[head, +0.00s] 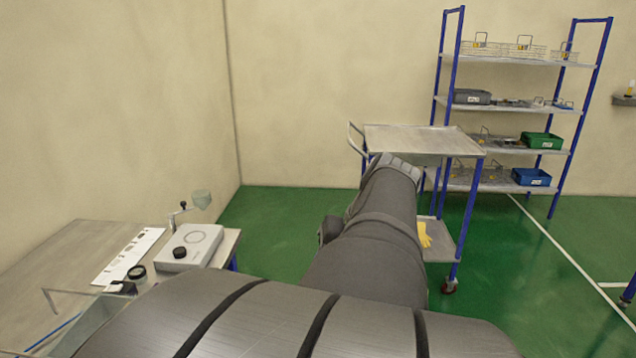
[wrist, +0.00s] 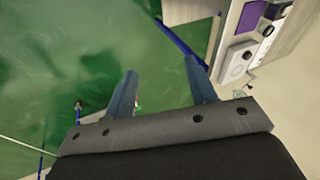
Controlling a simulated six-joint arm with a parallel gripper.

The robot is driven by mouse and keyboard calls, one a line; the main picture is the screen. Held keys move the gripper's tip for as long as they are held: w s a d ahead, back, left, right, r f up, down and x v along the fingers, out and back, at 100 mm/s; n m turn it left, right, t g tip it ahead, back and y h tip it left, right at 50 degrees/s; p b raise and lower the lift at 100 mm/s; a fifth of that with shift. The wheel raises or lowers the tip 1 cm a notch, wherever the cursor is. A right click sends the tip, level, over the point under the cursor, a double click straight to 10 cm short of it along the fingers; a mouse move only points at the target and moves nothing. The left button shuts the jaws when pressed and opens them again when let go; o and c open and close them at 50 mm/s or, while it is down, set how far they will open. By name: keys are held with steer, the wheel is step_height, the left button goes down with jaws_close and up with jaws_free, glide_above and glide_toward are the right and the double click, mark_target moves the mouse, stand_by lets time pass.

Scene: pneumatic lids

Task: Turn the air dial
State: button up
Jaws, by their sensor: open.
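A pale grey box (head: 172,262) stands on the table at the left of the head view. It has a black round dial (head: 180,253) and a ring outline on its top. In the wrist view the pale box (wrist: 231,72) shows at the upper right, small and turned, on the table. My gripper (wrist: 160,66) is open, with its two blue-grey fingers apart and nothing between them. It hangs over green floor, to the left of the table edge and clear of the box. In the head view my arm hides the gripper.
The table (head: 70,245) also holds a white strip (head: 128,256) with small parts and a black round piece (head: 137,272). A cart (head: 410,140) stands beyond my arm, with a shelf rack (head: 508,105) behind it. Green floor is free between table and cart.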

steer(key=s+a+f+m+g+h, duration=0.15)
steer(key=a+m+g+h, duration=0.4)
steer(key=a, duration=2.25)
steer(key=s+a+f+m+t+h, duration=0.25)
steer(key=s+a+m+t, duration=0.45)
steer(key=s+a, duration=1.5)
steer(key=shift+m+g, duration=0.55)
steer(key=x, duration=1.6)
steer(key=shift+d+f, duration=0.25)
steer(key=c, duration=1)
